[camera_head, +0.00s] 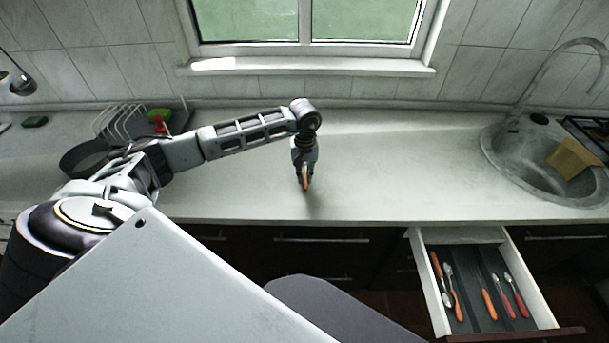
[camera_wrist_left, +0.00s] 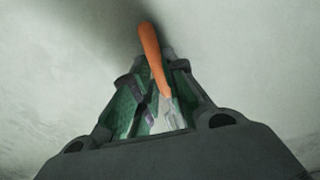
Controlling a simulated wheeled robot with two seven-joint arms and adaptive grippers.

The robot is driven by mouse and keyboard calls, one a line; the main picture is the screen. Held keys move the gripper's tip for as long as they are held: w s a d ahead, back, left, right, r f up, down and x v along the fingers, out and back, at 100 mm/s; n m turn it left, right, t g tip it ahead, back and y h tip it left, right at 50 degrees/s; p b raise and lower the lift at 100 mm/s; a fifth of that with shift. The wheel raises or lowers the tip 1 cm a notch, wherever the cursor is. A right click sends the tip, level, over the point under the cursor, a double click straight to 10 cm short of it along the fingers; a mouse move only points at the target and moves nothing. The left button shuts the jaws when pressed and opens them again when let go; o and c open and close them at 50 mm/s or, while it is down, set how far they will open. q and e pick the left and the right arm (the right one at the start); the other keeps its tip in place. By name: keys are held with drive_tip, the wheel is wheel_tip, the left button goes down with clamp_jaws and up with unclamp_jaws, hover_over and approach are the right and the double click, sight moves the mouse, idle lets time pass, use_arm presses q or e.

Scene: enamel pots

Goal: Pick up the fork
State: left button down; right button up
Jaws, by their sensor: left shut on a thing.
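A fork with an orange handle (camera_wrist_left: 151,48) and a metal head is held in my left gripper (camera_wrist_left: 155,85), which is shut on it. In the left wrist view the handle sticks out past the fingertips and the metal tines (camera_wrist_left: 170,110) lie back between the fingers. In the head view my left gripper (camera_head: 305,178) points down above the middle of the counter, with the orange handle (camera_head: 305,177) showing at its tip. I cannot tell exactly how far it is above the surface. My right gripper is not in view.
An open drawer (camera_head: 537,295) with several orange- and red-handled utensils (camera_head: 488,303) is at the lower right. A dark pan (camera_head: 85,158) and a dish rack (camera_head: 120,122) stand at the left. The counter's middle (camera_head: 400,160) is clear.

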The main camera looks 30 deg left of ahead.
sight(304, 176)
use_arm(q)
wheel_tip(304, 176, up, 9)
drive_tip(key=b, duration=0.1)
idle(0.4)
idle(0.5)
